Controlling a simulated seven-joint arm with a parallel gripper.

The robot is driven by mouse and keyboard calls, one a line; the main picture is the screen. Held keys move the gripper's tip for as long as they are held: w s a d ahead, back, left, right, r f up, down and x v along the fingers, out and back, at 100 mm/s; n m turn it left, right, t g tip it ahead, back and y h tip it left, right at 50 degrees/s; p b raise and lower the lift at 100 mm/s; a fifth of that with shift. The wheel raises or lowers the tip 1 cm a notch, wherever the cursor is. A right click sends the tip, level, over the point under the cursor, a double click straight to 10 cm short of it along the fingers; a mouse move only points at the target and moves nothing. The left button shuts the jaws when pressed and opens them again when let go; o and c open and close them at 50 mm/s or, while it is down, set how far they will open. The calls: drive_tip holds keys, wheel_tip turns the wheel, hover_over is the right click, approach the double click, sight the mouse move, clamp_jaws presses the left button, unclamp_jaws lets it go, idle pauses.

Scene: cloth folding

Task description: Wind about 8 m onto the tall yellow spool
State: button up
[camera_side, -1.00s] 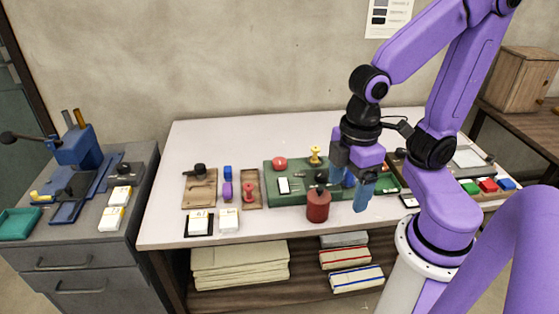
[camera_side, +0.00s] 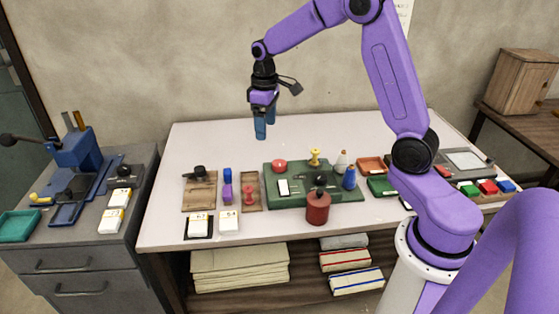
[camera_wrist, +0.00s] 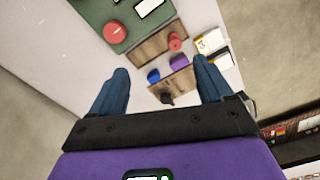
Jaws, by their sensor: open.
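A small yellow spool-shaped piece (camera_side: 314,157) stands upright at the back of the green mat (camera_side: 290,202) in the side view. I cannot tell whether any thread is on it. My gripper (camera_side: 260,137) is raised above the back of the table, left of the yellow piece and apart from everything. Its two blue fingers point down, open and empty. In the wrist view my gripper (camera_wrist: 161,72) shows spread fingers with nothing between them. The yellow piece is not seen there.
On the mat are a red dome (camera_side: 279,166), a white cone (camera_side: 342,161) and a blue bottle-like piece (camera_side: 349,178). A dark red canister (camera_side: 317,207) stands at its front edge. Wooden trays (camera_side: 199,194) lie left. The table's back left is clear.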

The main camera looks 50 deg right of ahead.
drive_tip(key=m, duration=0.2)
hover_over(279, 163)
wheel_tip(279, 163, down, 3)
wheel_tip(279, 163, down, 17)
drive_tip(key=shift+d+f, duration=0.1)
drive_tip(key=c, duration=1)
